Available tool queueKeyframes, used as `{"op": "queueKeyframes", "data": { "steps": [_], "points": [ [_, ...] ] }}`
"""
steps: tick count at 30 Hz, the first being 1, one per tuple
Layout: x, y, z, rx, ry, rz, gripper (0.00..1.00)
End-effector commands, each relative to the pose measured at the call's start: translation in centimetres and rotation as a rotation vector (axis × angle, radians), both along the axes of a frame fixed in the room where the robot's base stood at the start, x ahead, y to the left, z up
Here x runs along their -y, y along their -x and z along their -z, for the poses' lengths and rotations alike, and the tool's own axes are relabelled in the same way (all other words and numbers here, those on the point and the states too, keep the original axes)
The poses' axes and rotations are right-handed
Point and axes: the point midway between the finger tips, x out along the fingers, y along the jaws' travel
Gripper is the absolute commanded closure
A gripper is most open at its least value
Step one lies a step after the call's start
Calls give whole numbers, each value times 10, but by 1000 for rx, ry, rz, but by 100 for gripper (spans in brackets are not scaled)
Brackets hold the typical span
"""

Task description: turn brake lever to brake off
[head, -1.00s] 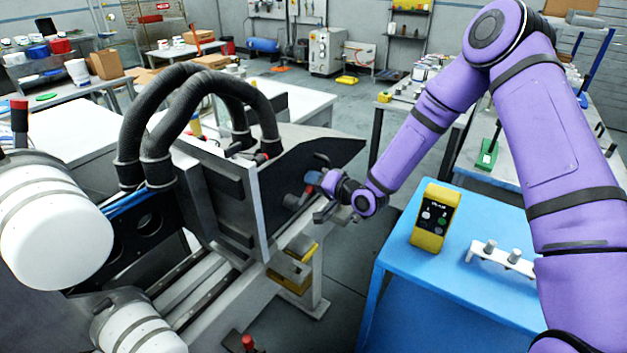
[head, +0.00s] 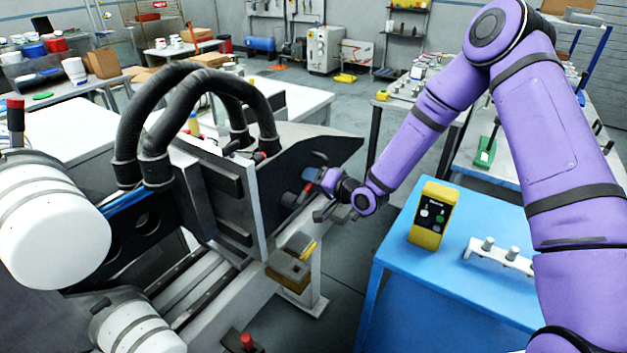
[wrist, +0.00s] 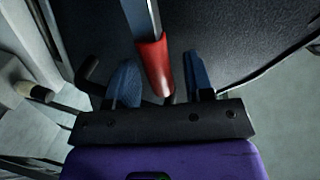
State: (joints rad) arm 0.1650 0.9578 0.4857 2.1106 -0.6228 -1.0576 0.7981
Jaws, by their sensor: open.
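The brake lever (wrist: 149,38) is a flat silver bar with a red grip (wrist: 154,68). In the wrist view it comes down from the top, against a dark panel, and its red end reaches between my two blue fingertips. My gripper (wrist: 158,82) is open, with a visible gap between the red grip and the right finger; contact on the left side is unclear. In the head view my gripper (head: 316,186) is at the dark side plate (head: 325,150) of the machine. A small red part of the lever (head: 307,189) shows beside it, mostly hidden.
A dark hooked bar (wrist: 92,75) stands left of my fingers. A blue cart (head: 400,262) is right of the machine, carrying a yellow control box (head: 433,214) and a white peg holder (head: 500,256). A yellow block (head: 288,281) is below my gripper. Thick black hoses (head: 150,125) arch over the machine.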

Motion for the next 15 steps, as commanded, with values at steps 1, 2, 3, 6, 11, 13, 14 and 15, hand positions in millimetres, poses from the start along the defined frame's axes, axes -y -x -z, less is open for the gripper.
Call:
{"op": "queueKeyframes", "data": {
  "steps": [1, 2, 3, 6, 11, 13, 14, 15],
  "points": [
    [4, 3, -1, -1, 1, 0, 52],
    [6, 5, -1, -1, 0, 1, 52],
    [10, 9, -2, -1, 0, 2, 52],
    [23, 20, -5, -3, 0, 3, 52],
    [45, 41, -10, -1, 1, 3, 52],
    [54, 50, -12, -2, 1, 3, 52],
    [57, 53, -13, -2, 0, 2, 52],
    [61, 57, -14, -1, 0, 3, 52]
  ]
}}
